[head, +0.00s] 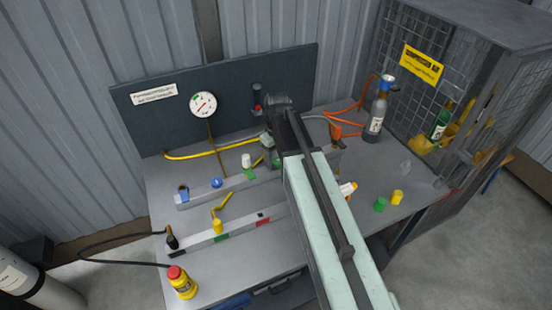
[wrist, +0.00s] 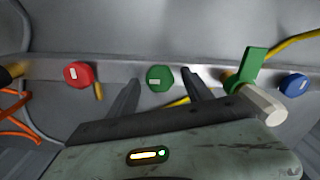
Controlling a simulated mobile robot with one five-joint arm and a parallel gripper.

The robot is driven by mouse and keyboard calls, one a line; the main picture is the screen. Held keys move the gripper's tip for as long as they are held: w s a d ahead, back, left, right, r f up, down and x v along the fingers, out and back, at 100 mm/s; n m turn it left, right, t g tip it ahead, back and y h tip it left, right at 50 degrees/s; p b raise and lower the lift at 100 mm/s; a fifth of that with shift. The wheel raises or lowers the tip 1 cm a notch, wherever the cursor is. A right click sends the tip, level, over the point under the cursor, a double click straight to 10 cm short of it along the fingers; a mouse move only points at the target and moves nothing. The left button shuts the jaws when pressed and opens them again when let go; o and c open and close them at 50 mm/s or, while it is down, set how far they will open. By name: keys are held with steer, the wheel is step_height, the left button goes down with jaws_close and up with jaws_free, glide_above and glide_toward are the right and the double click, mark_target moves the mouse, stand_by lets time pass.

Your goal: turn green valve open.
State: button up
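In the wrist view my gripper (wrist: 161,80) is open, its two dark fingers apart. A round green knob (wrist: 159,77) with a small white label shows between the fingertips, on a grey rail. I see no finger clearly touching it. To its right, a green handle (wrist: 250,72) stands on the rail beside a pale hexagonal end piece (wrist: 264,104). In the head view, a green and white fitting (head: 249,174) sits on the back rail, left of my arm. My arm hides much of that rail and my fingertips there.
A red knob (wrist: 79,74) is left of the green one, and a blue knob (wrist: 293,85) is at the right. A front rail (head: 190,244) carries a yellow lever (head: 219,212). A gauge (head: 203,104) is on the back panel; bottles (head: 376,118) stand at the right.

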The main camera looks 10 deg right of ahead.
mark_target(277, 162)
step_height(277, 162, up, 8)
steer(key=p, duration=0.8)
steer(key=shift+f, duration=0.1)
steer(key=shift+s, duration=0.35)
steer(key=s+m, duration=0.5)
steer(key=s, duration=0.7)
steer(key=shift+a, duration=0.25)
